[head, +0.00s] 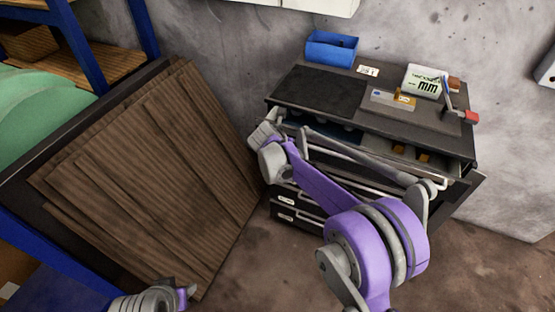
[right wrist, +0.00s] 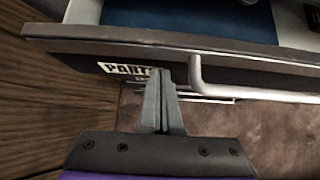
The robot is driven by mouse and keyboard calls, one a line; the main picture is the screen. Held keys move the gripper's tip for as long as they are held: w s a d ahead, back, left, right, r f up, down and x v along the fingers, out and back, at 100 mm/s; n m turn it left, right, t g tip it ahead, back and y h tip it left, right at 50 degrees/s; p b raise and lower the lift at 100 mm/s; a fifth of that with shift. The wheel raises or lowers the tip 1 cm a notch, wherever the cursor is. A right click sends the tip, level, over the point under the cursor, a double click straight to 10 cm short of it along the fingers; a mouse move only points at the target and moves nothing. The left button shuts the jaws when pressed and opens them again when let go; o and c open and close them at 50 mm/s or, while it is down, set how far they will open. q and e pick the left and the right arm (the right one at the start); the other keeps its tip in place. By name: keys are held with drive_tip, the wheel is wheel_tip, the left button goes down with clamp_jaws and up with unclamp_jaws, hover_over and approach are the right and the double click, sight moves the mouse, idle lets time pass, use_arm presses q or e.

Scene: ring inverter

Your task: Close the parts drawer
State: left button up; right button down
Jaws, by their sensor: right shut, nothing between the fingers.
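The parts drawer (right wrist: 270,61) is the top drawer of a dark cabinet (head: 465,140) and stands partly open. Its blue-lined inside shows in the right wrist view. Its front carries a PARTS label (right wrist: 125,70) and a pale bar handle (right wrist: 250,94). My right gripper (right wrist: 166,75) is shut and empty, its fingertips at the drawer front by the label, left of the handle; contact is unclear. In the head view my right arm crosses in front of the drawer and hides part of it. My left gripper (head: 185,293) is at the bottom edge, partly cut off; its jaws are unclear.
On the cabinet top are a blue bin (head: 331,49), a white box (head: 424,81), a small card (head: 392,99) and a red-ended tool (head: 470,117). Brown wooden boards (head: 150,160) lean close on the left, by a blue rack (head: 82,45). Bare floor (head: 490,270) lies to the right.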

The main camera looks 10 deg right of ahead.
drive_tip(key=w+d, duration=0.1)
drive_tip(key=w, duration=0.1)
drive_tip(key=w+d, duration=0.3)
drive_tip(key=w, duration=0.2)
drive_tip(key=shift+d, duration=0.35)
drive_tip(key=shift+w+d+r, duration=0.1)
drive_tip(key=shift+w+d, duration=0.05)
drive_tip(key=shift+r, duration=0.1)
